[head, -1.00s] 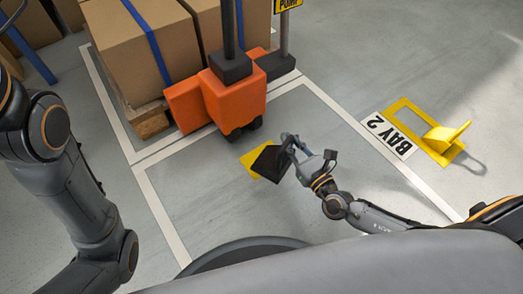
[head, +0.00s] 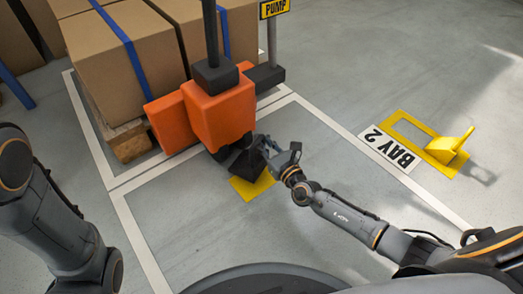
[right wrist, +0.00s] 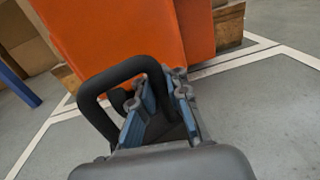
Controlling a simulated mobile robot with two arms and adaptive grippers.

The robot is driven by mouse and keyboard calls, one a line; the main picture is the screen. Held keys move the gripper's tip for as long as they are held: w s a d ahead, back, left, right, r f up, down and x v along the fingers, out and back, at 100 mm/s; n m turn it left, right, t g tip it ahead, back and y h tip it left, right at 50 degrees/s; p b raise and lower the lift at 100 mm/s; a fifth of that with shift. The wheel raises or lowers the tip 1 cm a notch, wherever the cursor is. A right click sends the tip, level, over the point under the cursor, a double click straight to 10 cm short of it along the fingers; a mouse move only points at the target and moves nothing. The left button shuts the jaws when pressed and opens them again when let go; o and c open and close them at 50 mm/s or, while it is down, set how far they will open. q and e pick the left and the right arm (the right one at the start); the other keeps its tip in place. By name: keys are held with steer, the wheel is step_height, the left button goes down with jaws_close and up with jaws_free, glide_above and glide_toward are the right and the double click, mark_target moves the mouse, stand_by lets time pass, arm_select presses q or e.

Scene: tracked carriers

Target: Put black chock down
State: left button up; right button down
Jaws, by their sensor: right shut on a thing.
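The black chock (head: 243,163) is in my right gripper (head: 266,150), just in front of the orange pump truck. In the head view it overlaps the far edge of a yellow floor patch (head: 254,187). I cannot tell whether it touches the floor. In the right wrist view the right gripper (right wrist: 160,110) is shut on the chock's black handle (right wrist: 95,103), with the orange body close beyond; the chock's lower part is mostly hidden. Of my left arm only links show at the left edge; its gripper is out of view.
The orange pump truck (head: 222,108) stands against a pallet (head: 130,140) of strapped cartons (head: 125,55). A PUMP sign (head: 275,8) rises behind it. A BAY 2 plate (head: 391,149) and a yellow floor frame with a yellow wedge (head: 450,143) lie at right. Open floor lies between.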

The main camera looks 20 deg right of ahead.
steer(key=f+b, duration=0.3)
steer(key=shift+w+f, duration=0.2)
steer(key=shift+f, duration=0.05)
steer(key=shift+r, duration=0.1)
steer(key=c, duration=1.3)
jaws_free()
steer(key=shift+f, duration=0.2)
steer(key=shift+c, duration=0.2)
steer(key=shift+r, duration=0.1)
